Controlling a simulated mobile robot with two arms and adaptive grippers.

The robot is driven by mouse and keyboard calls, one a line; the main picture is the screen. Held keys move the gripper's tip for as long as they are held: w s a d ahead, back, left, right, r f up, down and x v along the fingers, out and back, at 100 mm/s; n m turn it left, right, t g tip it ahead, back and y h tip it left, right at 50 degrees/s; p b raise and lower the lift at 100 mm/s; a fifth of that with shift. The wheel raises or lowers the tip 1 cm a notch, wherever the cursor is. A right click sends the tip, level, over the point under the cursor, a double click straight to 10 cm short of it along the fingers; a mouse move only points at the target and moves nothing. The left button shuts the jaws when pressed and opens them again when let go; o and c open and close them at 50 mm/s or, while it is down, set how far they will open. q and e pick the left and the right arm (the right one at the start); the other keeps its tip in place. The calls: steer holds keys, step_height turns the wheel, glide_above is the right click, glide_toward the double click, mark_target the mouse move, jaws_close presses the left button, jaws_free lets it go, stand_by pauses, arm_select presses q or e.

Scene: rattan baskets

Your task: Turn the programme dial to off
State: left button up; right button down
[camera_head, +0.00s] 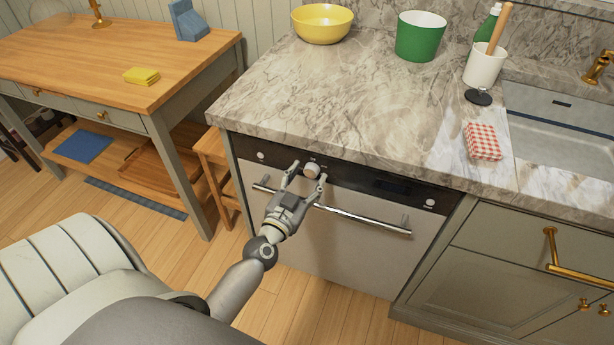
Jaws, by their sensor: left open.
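The programme dial (312,170) is a small round pale knob on the dark control strip of the dishwasher (345,244), under the marble worktop. Small markings sit above it, too small to read. My left gripper (306,174) is open, with one fingertip to the left of the dial and one to the right. I cannot tell whether the fingers touch it. The dial's pointer position cannot be made out. My right gripper is not in view.
The dishwasher's bar handle (363,219) runs just below the strip, close to my gripper. The marble worktop (330,100) overhangs above. A wooden stool (213,150) stands to the left. A round button (430,203) sits at the strip's right end.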

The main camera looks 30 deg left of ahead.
arm_select(q)
steer(key=shift+w, duration=0.35)
steer(key=shift+c, duration=0.3)
steer(key=c, duration=1)
